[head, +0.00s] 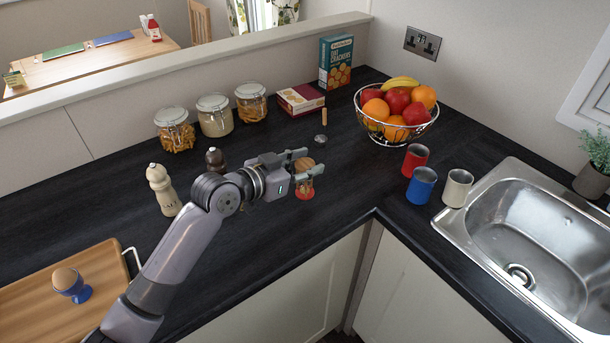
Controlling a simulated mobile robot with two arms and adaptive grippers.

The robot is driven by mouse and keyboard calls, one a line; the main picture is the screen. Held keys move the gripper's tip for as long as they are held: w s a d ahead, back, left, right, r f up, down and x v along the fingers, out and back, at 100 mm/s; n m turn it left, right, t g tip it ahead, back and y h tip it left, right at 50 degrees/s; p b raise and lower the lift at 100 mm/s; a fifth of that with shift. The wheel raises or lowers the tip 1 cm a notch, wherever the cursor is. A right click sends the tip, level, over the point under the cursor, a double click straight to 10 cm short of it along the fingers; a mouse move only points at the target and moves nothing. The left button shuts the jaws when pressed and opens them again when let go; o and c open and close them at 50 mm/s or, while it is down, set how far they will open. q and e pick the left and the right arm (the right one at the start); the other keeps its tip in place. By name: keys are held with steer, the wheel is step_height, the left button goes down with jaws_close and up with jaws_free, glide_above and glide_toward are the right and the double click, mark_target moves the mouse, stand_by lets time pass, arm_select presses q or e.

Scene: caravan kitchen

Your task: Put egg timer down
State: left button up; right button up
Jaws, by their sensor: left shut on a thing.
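My left gripper (307,167) reaches in from the left over the dark worktop (255,235). It is shut on the egg timer (305,193), a small piece with a round wooden top and a red base. The fingers hide its middle. The timer looks upright, with its base at or just above the worktop near the inner corner; I cannot tell whether it touches. My right gripper is not in view.
A dark pepper mill (215,158) and a pale mill (162,188) stand left of the gripper. Jars (215,115), a red box (300,98) and a fruit bowl (397,110) stand behind. Several mugs (421,186) stand right, by the sink (545,235). Worktop left of the timer's front is clear.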

arm_select(q)
step_height(320, 180, down, 4)
steer(key=shift+r, duration=0.2)
steer(key=shift+f, duration=0.15)
steer(key=o, duration=1)
steer(key=shift+o, duration=0.9)
